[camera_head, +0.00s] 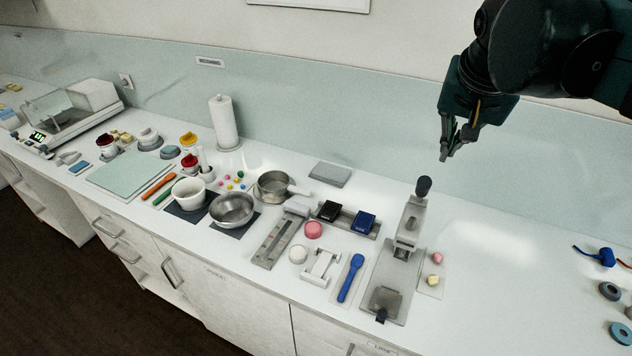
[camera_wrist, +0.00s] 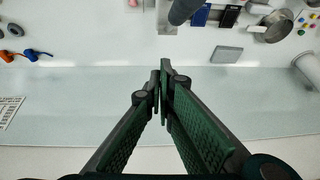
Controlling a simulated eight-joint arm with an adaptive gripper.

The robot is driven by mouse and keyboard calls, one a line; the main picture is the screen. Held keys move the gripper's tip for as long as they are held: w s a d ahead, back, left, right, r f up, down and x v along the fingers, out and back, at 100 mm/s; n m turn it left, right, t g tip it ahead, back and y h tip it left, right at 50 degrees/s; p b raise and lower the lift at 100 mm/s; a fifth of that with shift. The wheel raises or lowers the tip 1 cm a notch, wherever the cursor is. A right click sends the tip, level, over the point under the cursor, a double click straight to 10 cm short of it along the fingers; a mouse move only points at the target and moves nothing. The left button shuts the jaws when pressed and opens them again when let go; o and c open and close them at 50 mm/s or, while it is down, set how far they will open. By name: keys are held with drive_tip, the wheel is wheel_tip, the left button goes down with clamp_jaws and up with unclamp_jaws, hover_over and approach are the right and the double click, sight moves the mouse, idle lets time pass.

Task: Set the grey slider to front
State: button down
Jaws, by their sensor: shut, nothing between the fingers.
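The grey slider (camera_head: 280,238) is a flat grey plate with a lengthwise slot, lying on the white counter. A pale block (camera_head: 297,208) sits at its back end, and the slot in front of the block is bare with a small reddish mark. My gripper (camera_head: 447,154) is shut and empty, high above the back right of the counter, well to the right of the slider. In the wrist view its fingertips (camera_wrist: 160,72) are together over the counter's back edge.
Left is a steel bowl (camera_head: 232,209); behind, a saucepan (camera_head: 272,186).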

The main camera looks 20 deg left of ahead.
drive_tip(key=w+a+f+p, duration=0.1)
drive_tip(key=w+a+p, duration=0.2)
drive_tip(key=a, duration=0.6)
drive_tip(key=w+a+f+p, duration=0.1)
drive_tip(key=w+a+p, duration=0.1)
drive_tip(key=a, duration=0.8)
drive_tip(key=g+p, duration=0.1)
drive_tip(key=p, duration=0.4)
hover_over(297, 209)
drive_tip(key=w, duration=0.2)
wheel_tip(297, 209, down, 24)
drive_tip(key=shift+d+h, duration=0.3)
drive_tip(key=shift+d, duration=0.15)
drive_tip(key=shift+w+r, duration=0.1)
drive_tip(key=shift+x, duration=5)
